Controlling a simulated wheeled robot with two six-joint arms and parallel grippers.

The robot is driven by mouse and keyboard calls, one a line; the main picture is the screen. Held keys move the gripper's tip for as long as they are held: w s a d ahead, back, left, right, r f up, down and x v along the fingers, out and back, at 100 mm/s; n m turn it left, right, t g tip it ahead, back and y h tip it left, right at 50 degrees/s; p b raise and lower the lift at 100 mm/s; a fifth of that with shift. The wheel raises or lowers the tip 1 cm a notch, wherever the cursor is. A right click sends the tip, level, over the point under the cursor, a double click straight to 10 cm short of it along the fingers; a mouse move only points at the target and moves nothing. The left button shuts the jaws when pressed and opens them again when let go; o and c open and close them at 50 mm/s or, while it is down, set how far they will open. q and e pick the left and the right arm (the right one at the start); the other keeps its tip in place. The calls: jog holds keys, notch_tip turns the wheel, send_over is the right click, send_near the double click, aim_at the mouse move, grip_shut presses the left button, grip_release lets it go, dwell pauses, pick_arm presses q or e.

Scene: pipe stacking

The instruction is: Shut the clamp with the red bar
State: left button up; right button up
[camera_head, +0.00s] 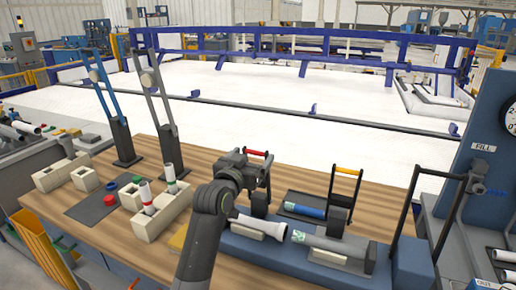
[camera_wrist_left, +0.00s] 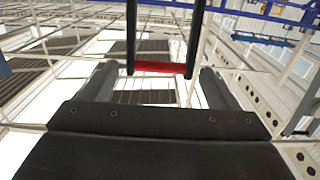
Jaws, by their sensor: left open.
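The clamp's red bar (camera_head: 257,153) stands raised on its dark frame at the middle of the bench. My right gripper is not in view.
A pale flared pipe (camera_head: 258,225) and a grey pipe with a green label (camera_head: 325,243) lie on the blue base (camera_head: 290,268). A blue pipe (camera_head: 305,210) lies behind. Pale blocks (camera_head: 163,212) holding upright tubes stand left. A blue FILL station (camera_head: 485,170) stands right.

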aim_at(256, 153)
pick_arm(q)
jog(key=shift+p+x, duration=0.3)
jog(key=shift+x, duration=2.25)
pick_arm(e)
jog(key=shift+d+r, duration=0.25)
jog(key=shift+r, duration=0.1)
